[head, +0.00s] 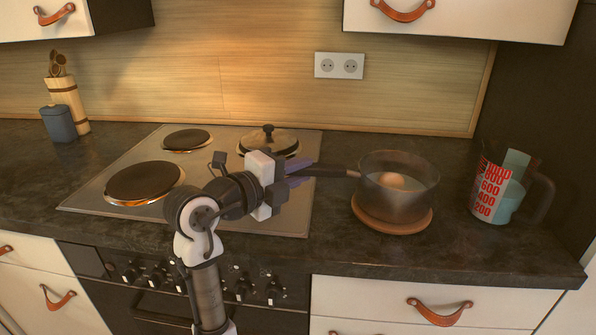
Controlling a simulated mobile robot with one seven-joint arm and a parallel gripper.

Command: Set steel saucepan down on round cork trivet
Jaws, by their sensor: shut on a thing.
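The steel saucepan (396,202) is upright at or just above the round cork trivet (371,223), on the counter right of the stove. I cannot tell whether its base touches the cork. An egg-like rounded thing (391,181) shows inside the pan. The pan's dark handle (328,172) points left to my gripper (297,173), which is shut on it. My wrist hides most of the fingers and the handle's end.
A measuring jug (489,199) with red numbers stands to the right of the pan. The hob (245,220) is on the left, with a lidded pan (270,142) at its back right. A blue canister (59,124) and a utensil holder (70,98) stand far left. Bare counter lies between pan and jug.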

